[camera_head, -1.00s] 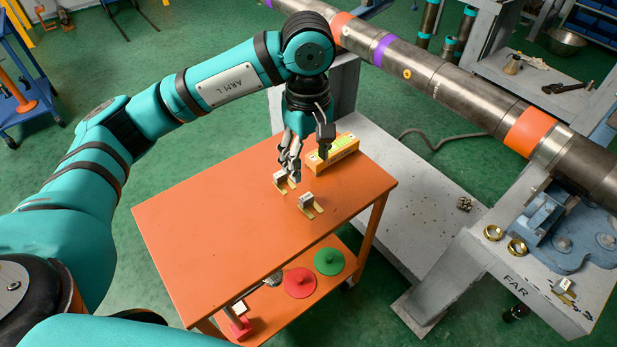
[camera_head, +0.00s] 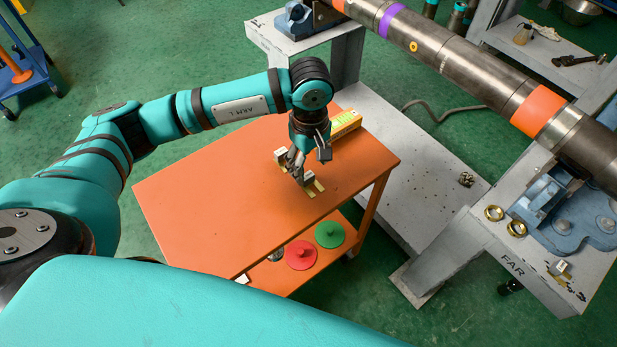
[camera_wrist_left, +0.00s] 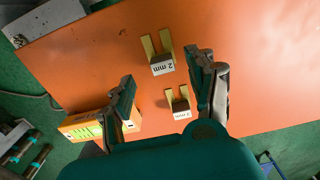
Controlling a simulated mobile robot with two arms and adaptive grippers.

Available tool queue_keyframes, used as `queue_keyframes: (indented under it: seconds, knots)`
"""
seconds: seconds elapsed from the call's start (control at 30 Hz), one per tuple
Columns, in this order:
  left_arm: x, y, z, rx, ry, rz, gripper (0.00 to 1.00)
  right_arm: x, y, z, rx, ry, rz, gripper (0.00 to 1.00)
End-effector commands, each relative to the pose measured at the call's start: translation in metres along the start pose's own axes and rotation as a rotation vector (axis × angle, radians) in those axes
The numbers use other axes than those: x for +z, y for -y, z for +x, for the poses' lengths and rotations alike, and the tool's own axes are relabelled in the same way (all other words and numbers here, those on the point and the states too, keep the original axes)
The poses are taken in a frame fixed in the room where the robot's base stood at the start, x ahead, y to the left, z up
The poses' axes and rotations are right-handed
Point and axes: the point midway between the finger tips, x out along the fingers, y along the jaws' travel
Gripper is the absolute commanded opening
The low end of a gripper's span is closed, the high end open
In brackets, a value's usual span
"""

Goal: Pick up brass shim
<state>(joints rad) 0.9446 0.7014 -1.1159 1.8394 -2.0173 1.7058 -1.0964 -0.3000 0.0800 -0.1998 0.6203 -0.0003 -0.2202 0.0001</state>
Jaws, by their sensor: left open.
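Two brass shims with pale blocks lie on the orange cart top. The nearer brass shim (camera_head: 314,186) is partly hidden by my left gripper (camera_head: 298,174) in the head view. The other brass shim (camera_head: 281,158) lies just beyond and to the left. In the left wrist view, the nearer shim (camera_wrist_left: 160,58) is marked 2 mm and lies ahead, between the lines of the fingers. The farther shim (camera_wrist_left: 178,103) is smaller in that view, close to the right finger. My left gripper (camera_wrist_left: 164,78) is open and empty, above the cart top. My right gripper is out of view.
A yellow level (camera_head: 346,123) lies at the cart's back edge, near the gripper. Red (camera_head: 300,254) and green (camera_head: 330,234) discs sit on the lower shelf. A long pipe (camera_head: 480,85) crosses the upper right.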

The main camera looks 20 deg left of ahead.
Motion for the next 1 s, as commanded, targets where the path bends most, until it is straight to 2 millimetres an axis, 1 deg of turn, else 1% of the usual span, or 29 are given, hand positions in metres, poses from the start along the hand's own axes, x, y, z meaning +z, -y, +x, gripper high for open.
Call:
queue_keyframes:
  seconds: [0.13, 0.23, 0.3, 0.37, 0.47, 0.67, 1.0]
  knots:
    - [0.0, 0.003, 0.015, -0.006, 0.002, -0.001, 0.58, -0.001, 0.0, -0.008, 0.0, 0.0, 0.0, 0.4]
    - [0.0, 0.004, 0.031, -0.006, 0.003, -0.002, 0.58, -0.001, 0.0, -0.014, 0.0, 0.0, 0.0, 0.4]
    - [0.0, 0.003, 0.041, -0.003, 0.002, -0.001, 0.58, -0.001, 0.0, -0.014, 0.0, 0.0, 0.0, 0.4]
    - [0.0, 0.003, 0.047, -0.002, 0.003, -0.001, 0.58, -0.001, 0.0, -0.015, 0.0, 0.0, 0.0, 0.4]
    - [-0.001, 0.003, 0.052, 0.0, 0.0, 0.0, 0.58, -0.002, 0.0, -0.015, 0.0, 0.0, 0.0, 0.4]
    - [-0.001, 0.003, 0.052, 0.0, 0.0, 0.0, 0.58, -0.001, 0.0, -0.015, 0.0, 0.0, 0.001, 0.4]
    - [-0.001, 0.003, 0.052, 0.0, 0.0, 0.0, 0.13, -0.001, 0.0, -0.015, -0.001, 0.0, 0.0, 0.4]
